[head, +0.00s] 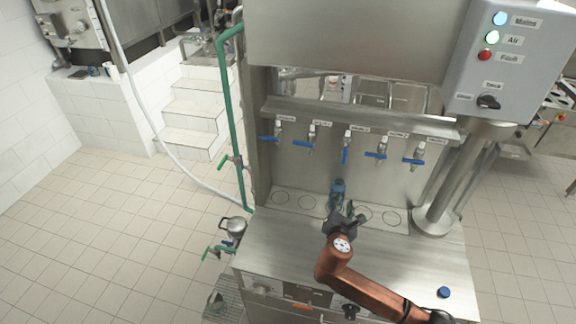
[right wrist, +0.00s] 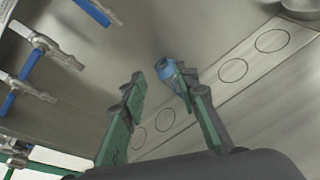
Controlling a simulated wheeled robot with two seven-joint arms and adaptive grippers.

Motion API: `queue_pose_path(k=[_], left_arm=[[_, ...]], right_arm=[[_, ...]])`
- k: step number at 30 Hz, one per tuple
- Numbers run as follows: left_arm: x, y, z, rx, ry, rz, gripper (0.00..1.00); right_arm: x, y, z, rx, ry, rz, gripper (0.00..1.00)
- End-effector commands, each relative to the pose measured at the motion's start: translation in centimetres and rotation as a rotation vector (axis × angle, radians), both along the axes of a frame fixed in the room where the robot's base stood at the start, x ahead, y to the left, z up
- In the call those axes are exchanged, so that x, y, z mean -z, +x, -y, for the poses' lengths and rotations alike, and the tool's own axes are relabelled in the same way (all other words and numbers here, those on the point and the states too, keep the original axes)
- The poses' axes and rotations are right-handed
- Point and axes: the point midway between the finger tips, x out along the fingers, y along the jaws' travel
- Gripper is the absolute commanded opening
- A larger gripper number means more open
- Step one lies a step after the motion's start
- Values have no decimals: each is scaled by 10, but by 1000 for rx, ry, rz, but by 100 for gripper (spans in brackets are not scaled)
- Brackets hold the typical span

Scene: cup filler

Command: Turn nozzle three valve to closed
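Five nozzles with blue valve handles hang in a row on the steel panel in the head view; their labels are too small to read surely. The middle nozzle's handle (head: 345,154) points down, while its neighbours' handles lie nearly level. Several valves also show at the left of the right wrist view, the nearest with a blue handle (right wrist: 95,12). My right gripper (head: 345,212) is low over the counter, below the middle nozzle and apart from it. Its fingers (right wrist: 158,88) are spread with nothing between them. My left gripper is out of view.
The counter has marked circles (head: 391,218). A blue cap (head: 443,292) lies front right. A control box (head: 515,60) is at upper right.

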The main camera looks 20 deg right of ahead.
Motion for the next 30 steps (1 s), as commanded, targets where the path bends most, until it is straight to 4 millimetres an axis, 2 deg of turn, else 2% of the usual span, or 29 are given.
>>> queue_pose_path(k=[1, 3, 6, 9, 14, 24, 30], left_arm=[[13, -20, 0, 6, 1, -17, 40], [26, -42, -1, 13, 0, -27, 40], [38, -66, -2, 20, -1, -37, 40], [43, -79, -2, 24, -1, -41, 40], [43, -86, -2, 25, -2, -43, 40], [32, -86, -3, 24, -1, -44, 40], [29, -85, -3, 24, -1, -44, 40]], right_arm=[[-23, 14, 1, -25, -117, 6, 28], [-48, 27, 2, -52, -262, 1, 28], [-74, 40, 2, -70, -416, -4, 28], [-89, 46, 1, -77, -507, -8, 28], [-97, 57, 6, -77, -550, -13, 28], [-97, 100, 34, -77, -546, -14, 28], [-95, 113, 42, -77, -543, -14, 28]])
